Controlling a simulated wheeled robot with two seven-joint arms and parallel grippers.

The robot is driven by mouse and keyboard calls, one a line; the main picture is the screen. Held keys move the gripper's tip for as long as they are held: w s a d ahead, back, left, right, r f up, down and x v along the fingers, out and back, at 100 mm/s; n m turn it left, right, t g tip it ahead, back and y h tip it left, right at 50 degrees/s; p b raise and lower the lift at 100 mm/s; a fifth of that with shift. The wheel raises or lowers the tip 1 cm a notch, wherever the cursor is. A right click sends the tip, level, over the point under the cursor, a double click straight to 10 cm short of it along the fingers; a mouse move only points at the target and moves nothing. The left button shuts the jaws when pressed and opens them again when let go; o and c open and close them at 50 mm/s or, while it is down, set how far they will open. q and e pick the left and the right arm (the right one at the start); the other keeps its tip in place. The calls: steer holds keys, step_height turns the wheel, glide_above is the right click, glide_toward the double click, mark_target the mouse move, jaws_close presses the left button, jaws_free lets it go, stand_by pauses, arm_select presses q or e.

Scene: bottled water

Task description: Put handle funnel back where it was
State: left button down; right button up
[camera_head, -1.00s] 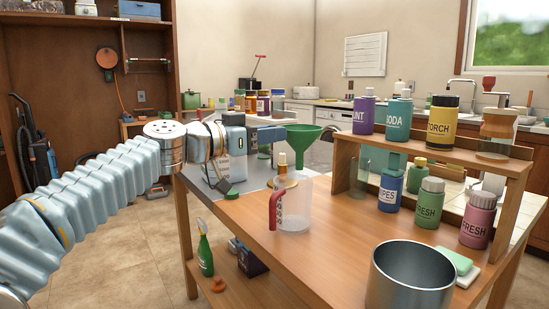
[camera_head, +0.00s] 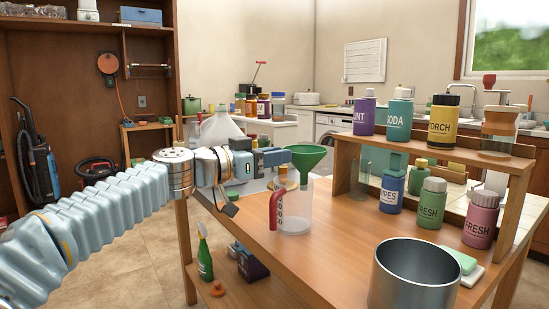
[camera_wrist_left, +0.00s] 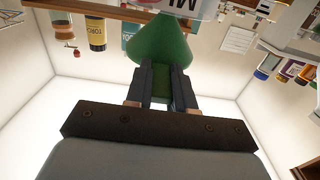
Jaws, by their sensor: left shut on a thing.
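The green funnel (camera_head: 308,157) is held by my left gripper (camera_head: 285,156), whose two fingers close on it from the left. In the head view the funnel is upright, with its wide mouth up. It is over or just behind the clear measuring jug (camera_head: 295,208) with the red handle; I cannot tell whether its spout is inside the jug. In the left wrist view the funnel (camera_wrist_left: 163,45) is seen between the dark fingers (camera_wrist_left: 160,90). My right gripper is not in view.
The jug stands on the wooden table (camera_head: 330,235). A metal pot (camera_head: 413,275) is at the front right. A wooden shelf (camera_head: 440,140) with several bottles stands at the right. A large white translucent jug (camera_head: 219,128) stands behind my left wrist. The table's middle is clear.

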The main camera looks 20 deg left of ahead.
arm_select(q)
steer(key=shift+f+b, duration=0.35)
steer(key=c, duration=1)
jaws_free()
steer(key=shift+r, duration=0.15)
steer(key=shift+r+p, duration=0.2)
steer(key=shift+p, duration=0.25)
steer(key=shift+r+p, duration=0.5)
steer(key=shift+p, duration=0.1)
steer(key=b+v, duration=0.1)
steer(key=v, duration=0.5)
steer(key=b+v, duration=0.2)
steer(key=v, duration=0.4)
steer(key=shift+f, duration=0.2)
